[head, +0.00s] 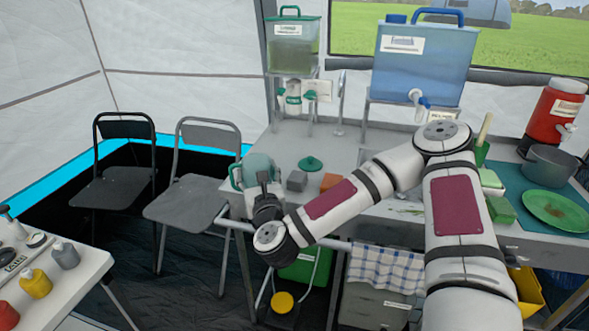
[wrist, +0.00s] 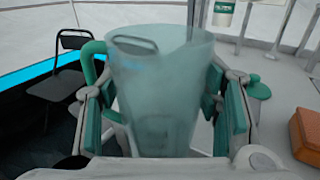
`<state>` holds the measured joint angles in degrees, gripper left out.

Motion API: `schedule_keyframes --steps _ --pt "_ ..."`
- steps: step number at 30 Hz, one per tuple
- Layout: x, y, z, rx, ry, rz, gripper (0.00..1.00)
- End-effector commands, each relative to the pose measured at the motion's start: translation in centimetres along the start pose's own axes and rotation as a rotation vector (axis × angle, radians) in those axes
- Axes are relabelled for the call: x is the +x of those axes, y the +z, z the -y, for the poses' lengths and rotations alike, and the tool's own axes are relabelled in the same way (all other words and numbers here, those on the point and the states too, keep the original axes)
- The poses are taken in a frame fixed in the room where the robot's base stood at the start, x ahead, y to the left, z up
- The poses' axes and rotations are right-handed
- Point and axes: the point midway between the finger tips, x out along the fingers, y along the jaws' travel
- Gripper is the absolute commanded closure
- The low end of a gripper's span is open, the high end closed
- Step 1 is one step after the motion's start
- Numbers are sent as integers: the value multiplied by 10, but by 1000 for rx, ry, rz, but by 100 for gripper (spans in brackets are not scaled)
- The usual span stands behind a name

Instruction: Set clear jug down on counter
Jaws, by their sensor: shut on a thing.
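The clear jug (wrist: 158,95) is a translucent, greenish tapered vessel with a green handle on its left side. It stands upright between the fingers of my gripper (wrist: 163,112) in the wrist view, and the pads press it from both sides. In the head view the jug (head: 259,168) is at the left end of the grey counter (head: 345,150), with my gripper (head: 265,200) in front of it. My gripper and wrist hide its lower part. I cannot tell whether its base touches the counter.
A green lid (head: 310,163), a grey block (head: 297,181) and an orange block (head: 330,182) are on the counter to the jug's right. A green water container (head: 292,50) stands on a rack behind. Two folding chairs (head: 192,180) are left of the counter. Counter space behind the jug looks clear.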

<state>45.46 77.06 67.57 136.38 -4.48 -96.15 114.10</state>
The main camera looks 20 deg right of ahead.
Motion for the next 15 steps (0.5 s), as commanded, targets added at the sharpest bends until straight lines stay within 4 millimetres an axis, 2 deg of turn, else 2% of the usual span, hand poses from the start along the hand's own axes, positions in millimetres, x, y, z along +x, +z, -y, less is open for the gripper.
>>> schedule_keyframes --steps 8,15 --pt "-5 1 -22 -2 -94 3 77" --pt "-15 19 -40 3 -201 5 77"
